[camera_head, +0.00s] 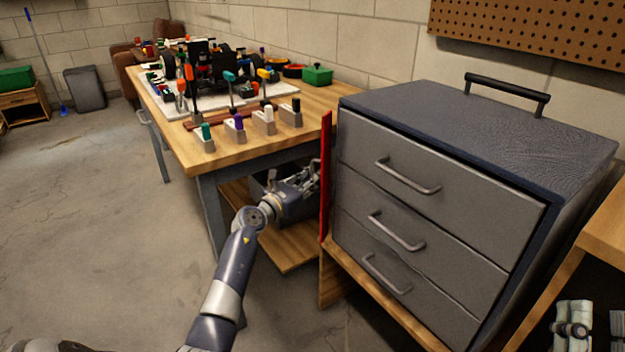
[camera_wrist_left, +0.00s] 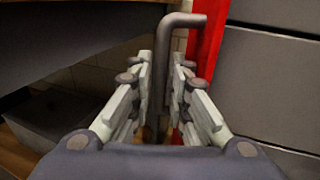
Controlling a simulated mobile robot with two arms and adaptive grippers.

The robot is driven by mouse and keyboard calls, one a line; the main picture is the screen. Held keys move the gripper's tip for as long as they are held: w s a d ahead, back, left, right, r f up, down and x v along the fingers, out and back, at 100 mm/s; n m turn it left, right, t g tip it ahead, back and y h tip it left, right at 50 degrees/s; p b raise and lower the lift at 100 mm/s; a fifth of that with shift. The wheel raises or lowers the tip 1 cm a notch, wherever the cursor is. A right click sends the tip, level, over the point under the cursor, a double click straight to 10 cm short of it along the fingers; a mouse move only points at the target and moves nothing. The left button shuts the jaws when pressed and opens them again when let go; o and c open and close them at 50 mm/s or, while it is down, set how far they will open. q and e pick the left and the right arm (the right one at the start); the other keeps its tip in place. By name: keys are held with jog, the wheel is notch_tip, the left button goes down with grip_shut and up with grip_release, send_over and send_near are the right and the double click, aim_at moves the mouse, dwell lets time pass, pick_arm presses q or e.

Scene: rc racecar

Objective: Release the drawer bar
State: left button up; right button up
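The drawer bar is a tall red strip (camera_head: 326,175) standing upright along the left front edge of the grey drawer cabinet (camera_head: 455,130). In the left wrist view the red strip (camera_wrist_left: 209,50) rises behind the right finger. A grey bent handle (camera_wrist_left: 166,50) stands upright between the fingers, its top bending right toward the red strip. My left gripper (camera_head: 312,178) is at the left side of the bar; in the wrist view its fingers (camera_wrist_left: 161,95) are close in around the handle. The handle's lower part is partly hidden by the fingers. My right gripper (camera_head: 600,322) is at the lower right, fingers apart, empty.
The cabinet has three handled drawers, all shut. A wooden workbench (camera_head: 225,155) with tools and car parts stands left of the cabinet. A grey bin (camera_head: 296,205) sits on its lower shelf, behind my left gripper. The floor to the left is clear.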

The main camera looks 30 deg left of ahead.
pick_arm(q)
grip_shut()
